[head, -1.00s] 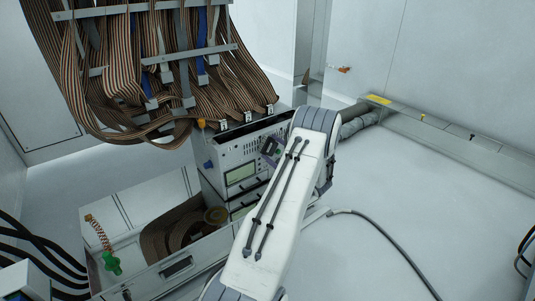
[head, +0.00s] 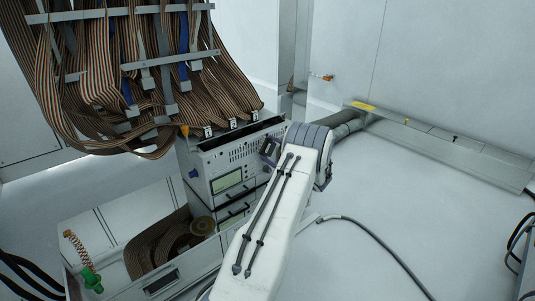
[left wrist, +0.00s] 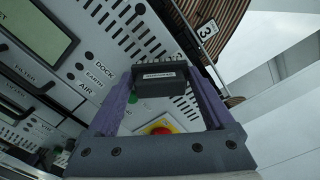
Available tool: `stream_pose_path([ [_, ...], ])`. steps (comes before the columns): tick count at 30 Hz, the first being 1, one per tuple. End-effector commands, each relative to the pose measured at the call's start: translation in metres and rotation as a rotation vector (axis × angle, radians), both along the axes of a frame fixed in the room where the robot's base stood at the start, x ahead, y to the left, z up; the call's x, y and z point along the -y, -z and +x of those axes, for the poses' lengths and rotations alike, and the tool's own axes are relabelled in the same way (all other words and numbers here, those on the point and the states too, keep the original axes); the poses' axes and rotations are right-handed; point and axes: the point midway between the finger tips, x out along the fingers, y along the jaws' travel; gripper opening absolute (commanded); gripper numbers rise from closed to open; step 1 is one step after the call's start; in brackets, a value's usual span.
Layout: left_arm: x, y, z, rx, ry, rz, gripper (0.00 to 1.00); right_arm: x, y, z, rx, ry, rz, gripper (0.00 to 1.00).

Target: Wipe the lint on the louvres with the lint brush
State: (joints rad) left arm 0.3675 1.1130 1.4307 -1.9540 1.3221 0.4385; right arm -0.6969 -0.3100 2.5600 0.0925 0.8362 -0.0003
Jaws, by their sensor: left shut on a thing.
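My left gripper (head: 268,150) is at the upper right of the grey instrument unit's front (head: 228,165), with my arm hiding part of that front. In the left wrist view its purple fingers are shut on a small black block with a white label, which looks like the lint brush (left wrist: 160,82). Short dark bristles seem to show at its far edge, close to the slotted louvres (left wrist: 130,22). I cannot tell whether they touch. The louvres also show in the head view (head: 245,147). I cannot make out any lint. My right gripper is not in view.
Striped ribbon cables (head: 110,100) hang over the unit, close to the gripper. A red button on yellow (left wrist: 158,127) shows between the fingers. An open drawer (head: 165,284) with coiled cable is at lower left. The white floor at right is mostly clear.

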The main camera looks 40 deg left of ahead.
Motion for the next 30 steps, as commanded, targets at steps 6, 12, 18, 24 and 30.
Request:
stream_pose_path([
  [6, 0.002, 0.003, 0.02, 0.003, 0.0, 0.002, 0.3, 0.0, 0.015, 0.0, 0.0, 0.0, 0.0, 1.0],
  [12, 0.004, 0.001, 0.03, 0.001, 0.001, 0.001, 0.3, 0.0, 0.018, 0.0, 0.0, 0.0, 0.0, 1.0],
  [18, 0.004, 0.003, 0.04, 0.003, 0.001, 0.001, 0.3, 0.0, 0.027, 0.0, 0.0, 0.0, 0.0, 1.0],
  [24, 0.004, 0.004, 0.057, 0.003, 0.0, 0.001, 0.3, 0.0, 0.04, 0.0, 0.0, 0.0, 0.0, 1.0],
  [30, 0.003, 0.001, 0.067, 0.002, 0.0, 0.001, 0.3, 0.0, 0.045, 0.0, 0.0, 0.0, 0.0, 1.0],
])
